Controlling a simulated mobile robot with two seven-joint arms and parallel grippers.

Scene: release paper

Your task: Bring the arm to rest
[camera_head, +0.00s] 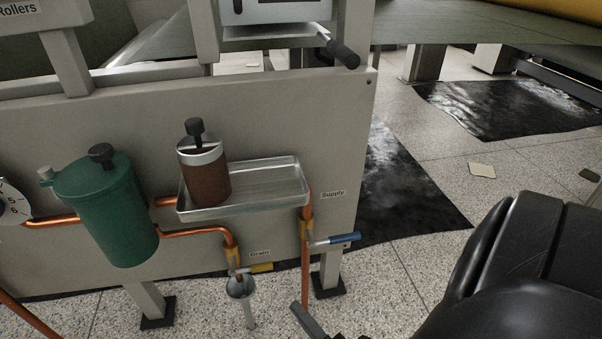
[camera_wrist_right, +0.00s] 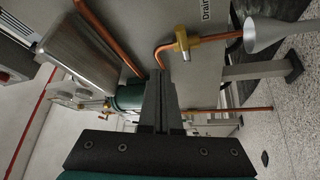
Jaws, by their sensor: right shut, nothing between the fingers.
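My right arm (camera_head: 520,270) is black and fills the lower right of the head view. The tip of my right gripper (camera_head: 308,321) shows at the bottom edge, in front of and below the valves. In the right wrist view the two fingers of my right gripper (camera_wrist_right: 160,105) are together, with nothing between them. They look apart from the pipes and the panel. My left arm and left gripper do not show.
A panel (camera_head: 300,110) carries a green tank (camera_head: 105,210), a metal tray (camera_head: 265,185) with a brown canister (camera_head: 205,180), copper pipes, a blue-handled Supply valve (camera_head: 335,240) and a yellow-handled Drain valve (camera_head: 255,268) above a funnel (camera_head: 240,288). Dark sheets (camera_head: 510,105) lie on the floor.

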